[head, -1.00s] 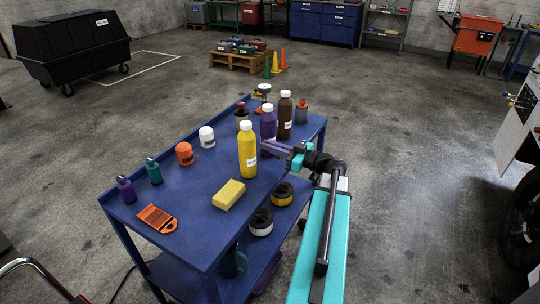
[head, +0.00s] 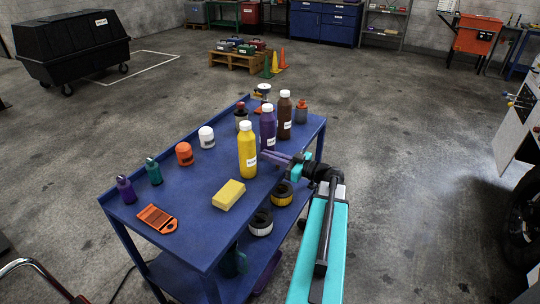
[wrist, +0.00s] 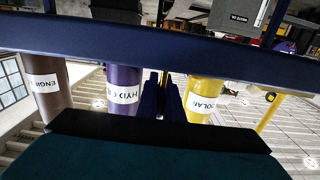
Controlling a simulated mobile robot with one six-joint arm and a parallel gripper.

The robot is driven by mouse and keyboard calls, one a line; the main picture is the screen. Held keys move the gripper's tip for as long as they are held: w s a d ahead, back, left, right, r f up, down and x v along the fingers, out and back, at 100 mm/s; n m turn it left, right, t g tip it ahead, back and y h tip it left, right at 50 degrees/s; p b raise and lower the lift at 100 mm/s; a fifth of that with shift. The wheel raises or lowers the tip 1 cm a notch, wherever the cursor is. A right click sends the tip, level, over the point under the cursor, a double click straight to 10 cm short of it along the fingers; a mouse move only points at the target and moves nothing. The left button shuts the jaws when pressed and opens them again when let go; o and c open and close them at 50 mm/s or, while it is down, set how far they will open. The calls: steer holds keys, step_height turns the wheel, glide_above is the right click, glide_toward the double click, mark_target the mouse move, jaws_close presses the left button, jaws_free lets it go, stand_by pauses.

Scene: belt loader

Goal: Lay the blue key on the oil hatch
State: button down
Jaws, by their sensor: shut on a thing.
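My gripper (head: 270,155) reaches from the right to the long right edge of the blue cart, beside the purple bottle (head: 267,128) and the yellow bottle (head: 247,150). In the wrist view its two dark fingers (wrist: 162,98) are close together, between the purple bottle (wrist: 123,90) and the yellow bottle (wrist: 203,95) as seen. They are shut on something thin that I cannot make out. I see no blue key lying on the cart. I cannot make out the oil hatch; a white vehicle side (head: 517,135) stands at the far right.
The blue cart (head: 190,225) also carries a brown bottle (head: 285,118), a yellow sponge (head: 229,194), an orange scraper (head: 157,218) and several small containers. Rolls lie on its lower shelf. The floor (head: 420,190) between cart and vehicle is clear.

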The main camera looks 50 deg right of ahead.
steer(key=c, duration=1.9)
jaws_free()
steer(key=shift+r, duration=0.15)
steer(key=shift+b+v, duration=1.05)
steer(key=shift+v, duration=4.9)
steer(key=shift+o, duration=0.2)
